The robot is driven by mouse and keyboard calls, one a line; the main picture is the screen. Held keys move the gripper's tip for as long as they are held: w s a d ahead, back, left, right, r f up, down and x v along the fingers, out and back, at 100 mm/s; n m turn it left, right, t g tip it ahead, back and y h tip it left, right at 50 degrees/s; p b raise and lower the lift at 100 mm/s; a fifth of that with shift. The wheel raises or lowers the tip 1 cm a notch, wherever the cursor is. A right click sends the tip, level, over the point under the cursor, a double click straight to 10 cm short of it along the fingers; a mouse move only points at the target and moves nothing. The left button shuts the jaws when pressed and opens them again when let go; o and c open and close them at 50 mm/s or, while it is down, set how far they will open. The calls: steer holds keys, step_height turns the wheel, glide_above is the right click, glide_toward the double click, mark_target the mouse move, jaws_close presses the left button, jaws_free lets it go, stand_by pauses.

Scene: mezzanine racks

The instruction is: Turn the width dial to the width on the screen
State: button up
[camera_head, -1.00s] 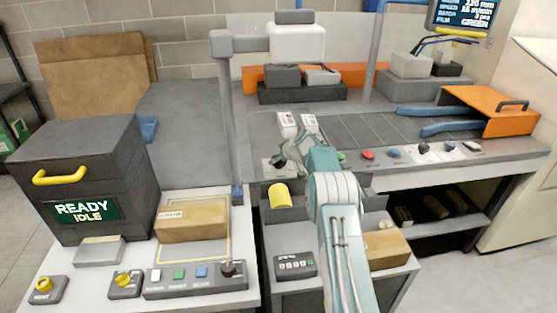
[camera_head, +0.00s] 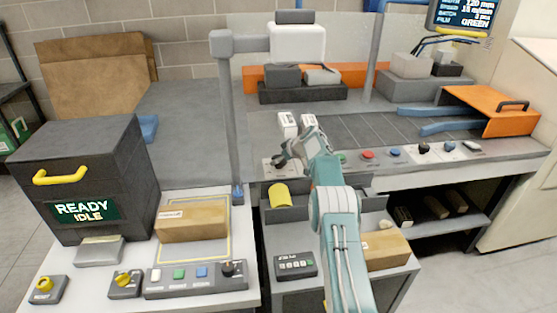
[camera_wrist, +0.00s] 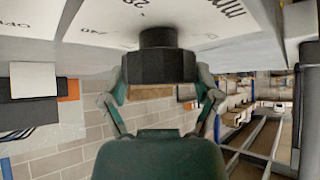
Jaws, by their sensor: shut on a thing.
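The width dial is a dark faceted knob (camera_wrist: 158,66) on a white panel with printed numbers and "mm", seen close in the wrist view. My gripper (camera_wrist: 160,78) is shut on the knob, with one finger at each side. The dial's pointer cannot be made out. The screen (camera_head: 464,14) at the top right reads 120 mm on its width line, which is partly cut off, and shows film GREEN.
Along the same panel are a red button (camera_head: 368,155), a blue button (camera_head: 395,152) and dark knobs (camera_head: 424,148). A box printer (camera_head: 80,185) reading READY IDLE stands at left.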

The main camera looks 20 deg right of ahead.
steer(key=shift+s+f, duration=0.1)
steer(key=shift+f, duration=0.15)
steer(key=o, duration=0.9)
steer(key=shift+d, duration=0.1)
steer(key=shift+o, duration=0.2)
steer(key=shift+r, duration=0.1)
steer(key=shift+r, duration=0.2)
steer(key=shift+s+d+r, duration=0.15)
steer(key=shift+d+r, duration=0.05)
steer(key=shift+r, duration=0.05)
steer(key=v, duration=1.1)
steer(key=shift+f, duration=0.15)
steer(key=shift+d, duration=0.1)
